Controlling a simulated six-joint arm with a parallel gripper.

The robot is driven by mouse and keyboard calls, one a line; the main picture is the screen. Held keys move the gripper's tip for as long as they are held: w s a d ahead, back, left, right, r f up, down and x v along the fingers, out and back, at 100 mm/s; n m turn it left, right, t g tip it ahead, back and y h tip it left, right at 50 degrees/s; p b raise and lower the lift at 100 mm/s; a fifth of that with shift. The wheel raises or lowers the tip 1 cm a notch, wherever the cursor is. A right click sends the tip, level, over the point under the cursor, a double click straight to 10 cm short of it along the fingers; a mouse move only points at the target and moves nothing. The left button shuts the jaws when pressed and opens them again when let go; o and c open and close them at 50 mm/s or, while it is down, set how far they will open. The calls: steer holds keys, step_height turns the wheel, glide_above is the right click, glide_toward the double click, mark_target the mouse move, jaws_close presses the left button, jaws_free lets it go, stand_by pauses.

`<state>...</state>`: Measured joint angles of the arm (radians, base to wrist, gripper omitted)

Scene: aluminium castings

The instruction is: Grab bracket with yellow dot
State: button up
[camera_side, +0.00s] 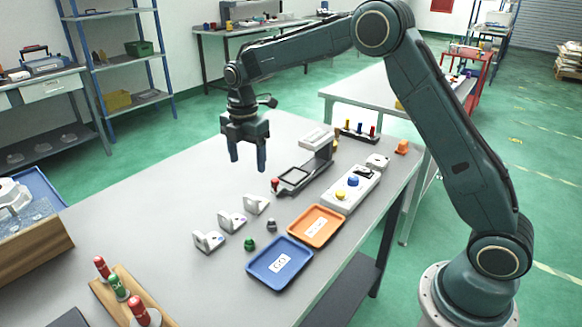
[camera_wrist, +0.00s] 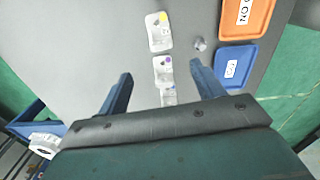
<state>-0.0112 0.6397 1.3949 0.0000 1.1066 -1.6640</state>
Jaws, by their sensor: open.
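Three pale brackets stand in a row on the grey table. In the wrist view the bracket with the yellow dot (camera_wrist: 159,36) is at the top of the row, beyond my fingertips. A bracket with a purple dot (camera_wrist: 163,72) shows between my fingers, and a third bracket (camera_wrist: 168,98) is partly hidden by my gripper (camera_wrist: 160,69). By the layout, the yellow-dot bracket is the far one in the side view (camera_side: 256,205); its dot is not clear there. My gripper (camera_side: 248,163) is open and empty, pointing down, well above the table.
A grey knob (camera_side: 271,225) and a green knob (camera_side: 249,244) stand right of the brackets. Beyond them lie a blue tray (camera_side: 279,264) and an orange tray (camera_side: 315,226). A dark fixture (camera_side: 294,180) stands behind.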

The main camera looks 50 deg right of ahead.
mark_target(251, 196)
step_height(251, 196, down, 7)
steer(key=shift+f, duration=0.15)
stand_by(0.4)
steer(key=shift+s+f, duration=0.1)
steer(key=shift+f, duration=2.5)
steer(key=c, duration=1.1)
steer(key=shift+r, duration=0.1)
step_height(251, 196, up, 20)
